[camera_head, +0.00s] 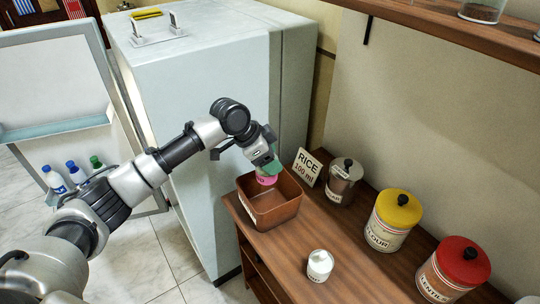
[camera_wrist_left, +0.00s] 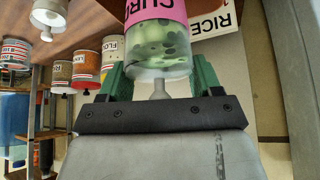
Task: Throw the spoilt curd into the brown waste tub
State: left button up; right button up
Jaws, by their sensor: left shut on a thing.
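The curd jar (camera_head: 266,180) hangs below my left gripper (camera_head: 268,164), over the inside of the brown waste tub (camera_head: 283,216). In the left wrist view the jar (camera_wrist_left: 160,48) is clear, with a pink label and green contents with dark spots. The green fingers of my left gripper (camera_wrist_left: 160,80) are closed on its sides. The tub is a square, open-topped brown box on the wooden counter, and its visible floor is bare. The jar's lower end overlaps the tub in the head view, so its exact height is hard to tell. My right gripper is not in view.
A small white jar (camera_head: 320,265) stands on the counter (camera_head: 275,255) in front of the tub. A RICE sign (camera_head: 307,167), a brown-grey canister (camera_head: 343,182), a yellow-lidded canister (camera_head: 392,222) and a red-lidded one (camera_head: 452,272) line the wall. The fridge (camera_head: 200,120) stands left, its door open.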

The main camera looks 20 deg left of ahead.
pick_arm(q)
jog(key=shift+f, duration=0.9)
jog(key=shift+f+b, duration=1.1)
jog(key=shift+f, duration=1.25)
jog(key=shift+f+b, duration=0.45)
jog(key=shift+f, duration=0.7)
jog(key=shift+f+b, duration=0.35)
jog(key=shift+f, duration=0.4)
jog(key=shift+f+b, duration=0.95)
jog(key=shift+f, duration=0.85)
jog(key=o, duration=1.1)
